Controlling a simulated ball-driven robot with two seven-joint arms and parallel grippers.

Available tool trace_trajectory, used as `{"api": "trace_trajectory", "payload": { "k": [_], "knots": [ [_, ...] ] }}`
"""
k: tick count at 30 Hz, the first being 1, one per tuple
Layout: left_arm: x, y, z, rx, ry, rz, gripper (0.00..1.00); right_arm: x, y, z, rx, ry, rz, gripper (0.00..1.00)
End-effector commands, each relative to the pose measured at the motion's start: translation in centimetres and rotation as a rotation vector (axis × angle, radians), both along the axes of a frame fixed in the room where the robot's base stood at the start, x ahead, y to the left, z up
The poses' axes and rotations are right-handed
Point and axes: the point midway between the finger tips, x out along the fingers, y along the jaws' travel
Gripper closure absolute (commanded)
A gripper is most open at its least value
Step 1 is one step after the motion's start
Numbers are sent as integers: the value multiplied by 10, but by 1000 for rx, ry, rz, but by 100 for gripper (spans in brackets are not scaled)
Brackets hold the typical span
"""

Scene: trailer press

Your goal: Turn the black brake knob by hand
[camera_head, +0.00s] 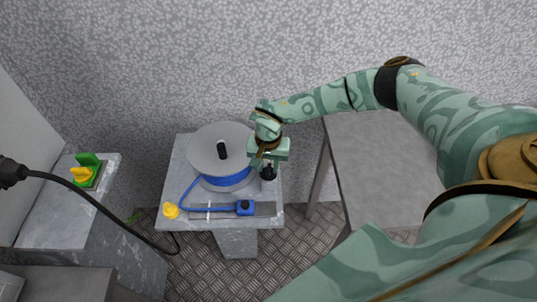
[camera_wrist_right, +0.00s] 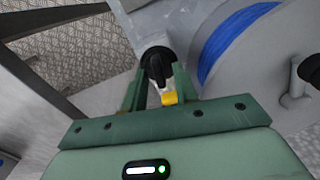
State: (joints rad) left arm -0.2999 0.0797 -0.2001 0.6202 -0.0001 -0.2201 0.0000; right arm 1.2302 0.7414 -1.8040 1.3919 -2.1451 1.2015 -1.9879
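The black brake knob (camera_head: 268,173) sits at the right side of the small grey stand, just below my right gripper (camera_head: 268,160) in the head view. In the right wrist view the knob (camera_wrist_right: 157,66) has a raised bar and lies between the tips of my right gripper (camera_wrist_right: 158,80). The fingers stand apart on either side of it, with some room seen beside the bar; contact is not clear. A small yellow and white piece (camera_wrist_right: 169,98) shows between the fingers. My left gripper is not in view.
A grey table (camera_head: 385,170) stands right. A black cable (camera_head: 105,205) hangs left, near a green-yellow piece (camera_head: 86,171).

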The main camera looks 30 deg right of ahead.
Motion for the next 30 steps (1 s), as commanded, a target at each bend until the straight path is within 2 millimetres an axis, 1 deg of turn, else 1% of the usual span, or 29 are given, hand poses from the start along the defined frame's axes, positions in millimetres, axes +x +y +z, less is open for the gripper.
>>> {"api": "trace_trajectory", "payload": {
  "k": [5,16,18,30],
  "knots": [
    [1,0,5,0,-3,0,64,-1,0,6,-1,1,0,71],
    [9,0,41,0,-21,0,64,-1,0,49,0,0,-1,71],
    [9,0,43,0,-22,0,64,-1,0,51,0,1,-1,71],
    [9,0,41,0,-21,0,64,-1,0,49,0,3,0,71]
  ]
}}
